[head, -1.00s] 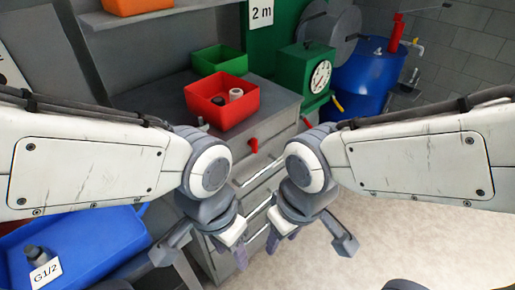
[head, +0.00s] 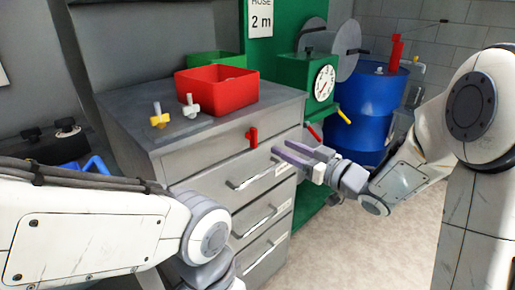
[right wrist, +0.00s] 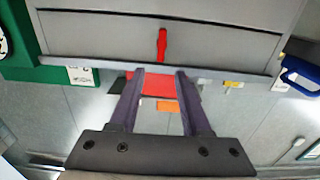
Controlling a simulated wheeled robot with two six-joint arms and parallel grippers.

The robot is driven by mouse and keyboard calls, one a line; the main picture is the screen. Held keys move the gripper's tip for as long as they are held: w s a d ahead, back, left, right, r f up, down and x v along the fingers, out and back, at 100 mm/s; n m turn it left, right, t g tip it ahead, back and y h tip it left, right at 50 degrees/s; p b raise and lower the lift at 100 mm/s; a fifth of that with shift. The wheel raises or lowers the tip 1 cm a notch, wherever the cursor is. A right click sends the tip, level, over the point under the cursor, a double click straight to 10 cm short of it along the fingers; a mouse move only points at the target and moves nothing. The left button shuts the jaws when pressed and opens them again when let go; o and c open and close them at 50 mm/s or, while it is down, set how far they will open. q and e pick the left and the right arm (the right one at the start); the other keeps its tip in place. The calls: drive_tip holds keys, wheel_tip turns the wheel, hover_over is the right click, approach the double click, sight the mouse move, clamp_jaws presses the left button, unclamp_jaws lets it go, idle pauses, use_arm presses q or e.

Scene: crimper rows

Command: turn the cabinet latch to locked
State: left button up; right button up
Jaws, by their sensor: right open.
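The red latch (head: 252,137) is on the upper front panel of the grey cabinet (head: 200,155). Its handle stands roughly upright. In the right wrist view the latch (right wrist: 162,45) lies along the picture's vertical, ahead of the fingers and between their lines. My right gripper (head: 283,149) is open and empty, to the right of the latch and a little lower in the head view, with its fingers pointing toward the cabinet. Its two fingers also show in the right wrist view (right wrist: 160,73), apart from the latch. Of my left arm only links and wrist show; its fingers are out of view.
A red bin (head: 215,95), a yellow valve piece (head: 158,117) and a grey one (head: 190,106) are on the cabinet top. Drawer handles (head: 258,176) stick out below the latch. A green gauge box (head: 313,80) and blue drum (head: 370,105) stand right.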

sight(256, 133)
drive_tip(key=x, duration=1)
drive_tip(key=shift+a+r+b, duration=0.2)
drive_tip(key=shift+a+b, duration=0.05)
drive_tip(key=shift+b, duration=0.05)
clamp_jaws()
